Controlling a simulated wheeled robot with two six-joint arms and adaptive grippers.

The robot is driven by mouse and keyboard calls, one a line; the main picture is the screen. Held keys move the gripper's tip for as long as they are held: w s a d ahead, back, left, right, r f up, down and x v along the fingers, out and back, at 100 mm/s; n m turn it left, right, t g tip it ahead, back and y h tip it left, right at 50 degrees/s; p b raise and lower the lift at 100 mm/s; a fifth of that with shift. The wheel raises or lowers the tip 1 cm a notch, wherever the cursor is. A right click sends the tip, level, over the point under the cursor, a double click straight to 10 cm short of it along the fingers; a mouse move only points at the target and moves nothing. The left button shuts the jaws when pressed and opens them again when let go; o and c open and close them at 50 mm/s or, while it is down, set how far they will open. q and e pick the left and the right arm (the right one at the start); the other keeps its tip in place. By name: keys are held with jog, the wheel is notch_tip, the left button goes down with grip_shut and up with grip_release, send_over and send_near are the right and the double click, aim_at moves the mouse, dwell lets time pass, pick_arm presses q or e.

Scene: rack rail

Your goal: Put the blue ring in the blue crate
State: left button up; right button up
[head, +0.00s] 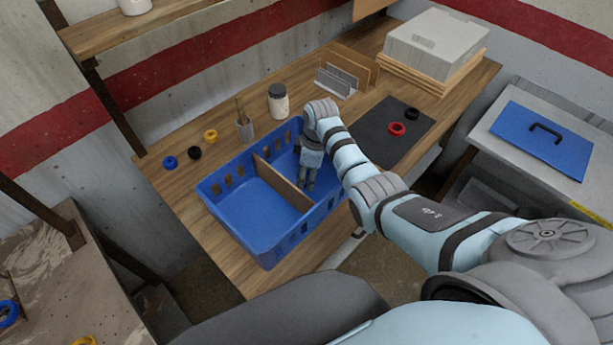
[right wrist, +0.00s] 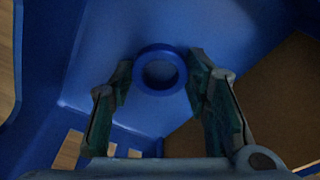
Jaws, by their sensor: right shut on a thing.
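The blue crate (head: 268,235) stands on the wooden table, and a brown divider (head: 280,182) splits it into two compartments. My right gripper (head: 306,184) reaches down into the right-hand compartment. In the right wrist view, my right gripper (right wrist: 160,75) is shut on a blue ring (right wrist: 160,48), held between the fingertips above the crate floor (right wrist: 115,65). I cannot tell how far the ring is from the floor. The gripper hides this ring in the head view. My left gripper is not in view.
Another blue ring (head: 170,162), a black ring (head: 194,153) and a yellow ring (head: 210,136) lie left of the crate. A jar (head: 278,102) and a tool holder (head: 244,128) stand behind it. A dark mat (head: 385,145) with a red ring (head: 397,129) lies to the right.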

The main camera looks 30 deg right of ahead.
jog(key=shift+w, duration=0.15)
jog(key=o, duration=1.1)
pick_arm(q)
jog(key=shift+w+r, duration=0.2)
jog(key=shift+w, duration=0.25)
pick_arm(e)
jog(key=shift+o, duration=0.3)
jog(key=shift+r, duration=0.1)
jog(key=shift+r, duration=0.1)
jog(key=shift+r, duration=0.25)
pick_arm(q)
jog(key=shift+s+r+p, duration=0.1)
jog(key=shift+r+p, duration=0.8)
jog(key=shift+p, duration=0.1)
pick_arm(e)
notch_tip(320, 180, up, 11)
jog(key=s+d, duration=0.1)
jog(key=shift+r, duration=0.15)
jog(key=shift+d, duration=0.1)
